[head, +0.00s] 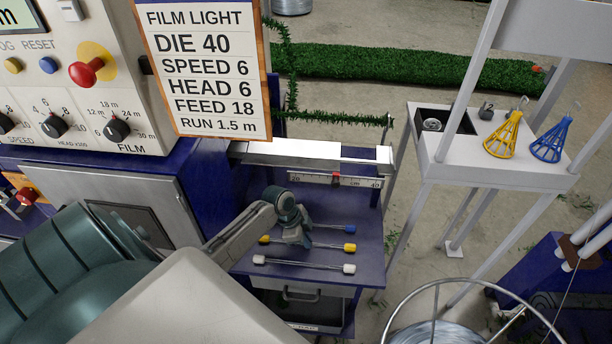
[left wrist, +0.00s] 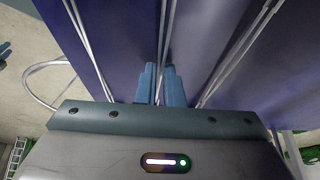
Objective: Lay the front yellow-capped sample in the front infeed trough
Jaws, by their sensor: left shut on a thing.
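The yellow-capped sample (head: 329,245) is a thin rod with yellow ends, lying between a blue-capped rod (head: 335,228) and a white-capped rod (head: 305,264) on the blue bench top. My left gripper (head: 303,240) reaches down over it from the left, covering part of the rod. In the left wrist view, the fingers (left wrist: 160,88) are closed around the middle of three rods, with one rod apart on each side. I cannot tell whether the sample is lifted off the bench. I cannot pick out the front infeed trough. My right gripper is not in view.
A white ledge with a scale (head: 335,180) runs behind the rods. A drawer handle (head: 300,294) is below the bench top. A white stand (head: 490,160) holds yellow and blue cones at right. A wire reel (head: 440,330) is at the bottom right.

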